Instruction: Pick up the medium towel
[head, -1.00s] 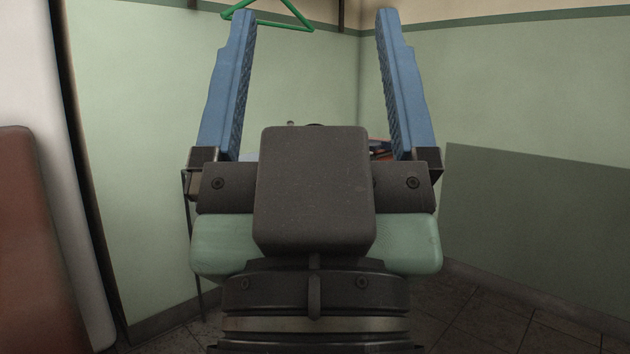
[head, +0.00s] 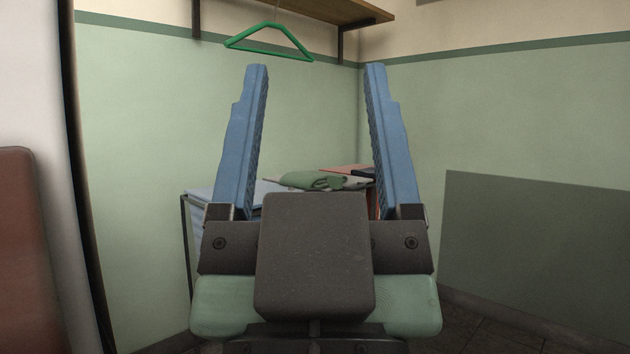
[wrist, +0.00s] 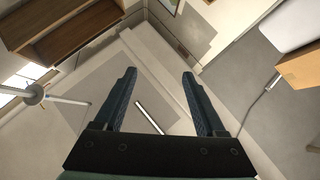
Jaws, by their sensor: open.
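My gripper (head: 315,70) is open and empty, its two blue fingers pointing up in the head view; it also shows open in the wrist view (wrist: 158,72). Beyond it, a rolled or folded green cloth (head: 318,180) lies on a rack or table in the corner. A pale blue folded cloth (head: 268,190) lies to its left, partly hidden by my left finger. I cannot tell which of these is the medium towel. My gripper is apart from both and hides the lower part of the rack.
A dark rack leg (head: 187,240) stands at the left. A green hanger (head: 268,42) hangs under a wooden shelf (head: 310,10) on the wall. A reddish flat item (head: 345,168) lies behind the green cloth. A white and brown object (head: 15,250) stands at the left edge.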

